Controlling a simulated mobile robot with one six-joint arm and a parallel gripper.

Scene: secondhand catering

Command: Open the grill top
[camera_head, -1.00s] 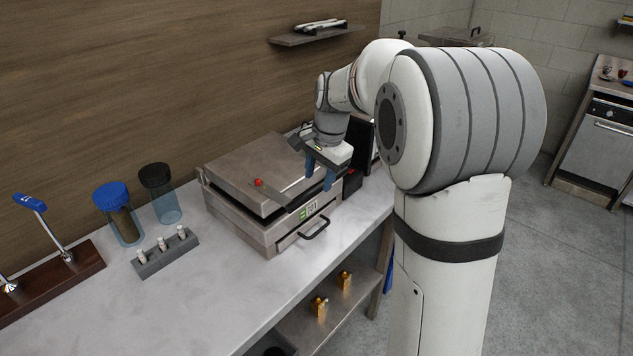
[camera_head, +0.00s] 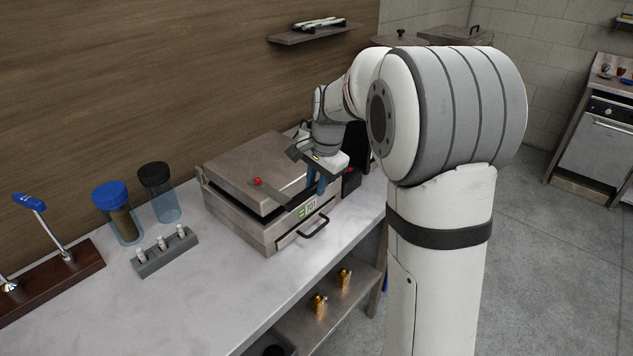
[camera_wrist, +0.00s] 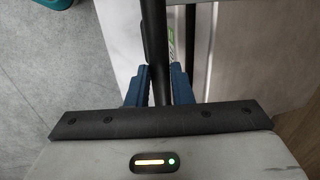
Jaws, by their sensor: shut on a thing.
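The grill (camera_head: 234,209) is a steel box on the counter, with its top (camera_head: 250,165) lying down over the base. My gripper (camera_head: 318,182) is at the right front corner of the grill. In the wrist view its blue fingers (camera_wrist: 160,88) are shut on the dark handle bar (camera_wrist: 154,40), one on each side. The exact contact is partly hidden in the head view.
A lower front handle (camera_head: 314,227) sticks out from the grill base. Left of the grill stand a blue-lidded jar (camera_head: 120,222), a black-lidded jar (camera_head: 160,195) and a small grey rack (camera_head: 166,253). The counter (camera_head: 150,310) in front is clear.

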